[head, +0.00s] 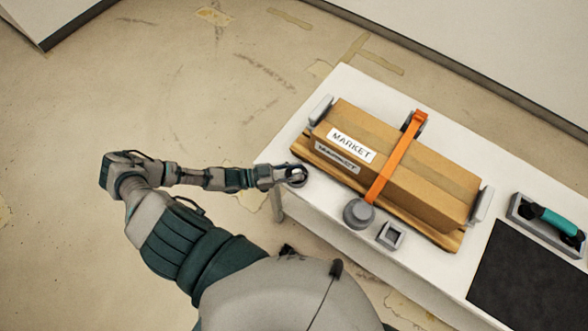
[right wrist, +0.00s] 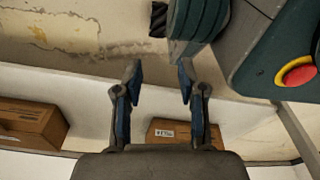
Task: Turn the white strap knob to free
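A round knob (head: 358,213), grey rather than clearly white, sits at the near end of an orange strap (head: 398,158). The strap runs across a long cardboard box (head: 433,181) labelled MARKET on a wooden board. Which way the knob is turned cannot be told. My left gripper (head: 297,175) is over the table's left edge, left of the knob and apart from it; whether its fingers are open is too small to tell. My right gripper (right wrist: 159,76) is open and empty in the right wrist view, and hidden in the head view.
The white table (head: 345,82) has grey end brackets by the box. A small square grey holder (head: 391,235) stands right of the knob. A black mat (head: 530,283) and a teal-handled tool (head: 550,220) in a grey tray are at right. Two cardboard boxes show in the right wrist view.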

